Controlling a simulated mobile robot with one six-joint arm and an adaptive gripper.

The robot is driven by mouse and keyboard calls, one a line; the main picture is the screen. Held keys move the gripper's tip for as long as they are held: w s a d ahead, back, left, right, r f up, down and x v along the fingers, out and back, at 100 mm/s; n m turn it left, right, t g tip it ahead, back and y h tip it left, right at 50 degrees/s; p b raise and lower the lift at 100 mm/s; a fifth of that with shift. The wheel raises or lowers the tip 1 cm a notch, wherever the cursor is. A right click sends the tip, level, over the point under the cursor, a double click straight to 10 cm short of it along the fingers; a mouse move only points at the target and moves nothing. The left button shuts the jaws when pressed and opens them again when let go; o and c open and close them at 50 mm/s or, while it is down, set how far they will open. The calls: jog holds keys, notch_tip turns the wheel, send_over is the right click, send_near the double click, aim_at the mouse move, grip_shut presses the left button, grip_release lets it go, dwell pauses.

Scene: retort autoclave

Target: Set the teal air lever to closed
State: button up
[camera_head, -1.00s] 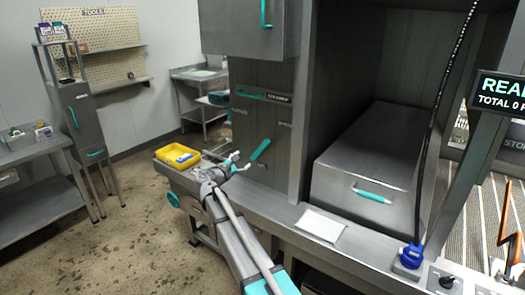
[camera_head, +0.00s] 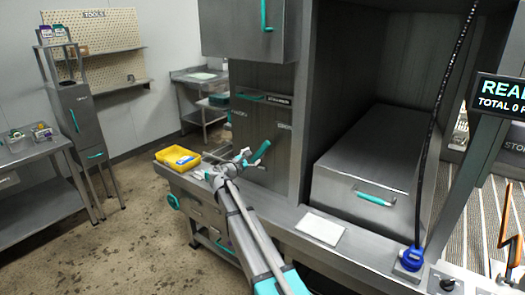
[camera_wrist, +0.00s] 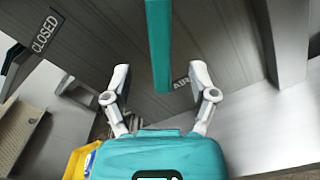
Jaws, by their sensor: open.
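The teal air lever (camera_head: 261,152) is on the grey cabinet front in the head view, slanting up to the right. In the wrist view the lever (camera_wrist: 159,45) is a teal bar coming down from the top edge, its end between my fingers. My gripper (camera_wrist: 159,80) is open, one pale finger on each side of the lever with gaps between. In the head view my gripper (camera_head: 243,159) is right at the lever. An AIR label (camera_wrist: 181,83) is partly hidden behind the lever and right finger. A CLOSED label (camera_wrist: 47,33) is at the upper left.
A yellow tray (camera_head: 177,159) sits on the bench left of my gripper. A second teal handle (camera_head: 262,98) is on the panel above. A large metal box with a teal handle (camera_head: 374,198) stands to the right. Open floor lies to the left.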

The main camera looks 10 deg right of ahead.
aim_at(262, 150)
jog(key=x, duration=0.7)
jog(key=shift+w+d, duration=0.2)
jog(key=shift+d, duration=0.05)
jog(key=shift+c, duration=0.2)
grip_shut()
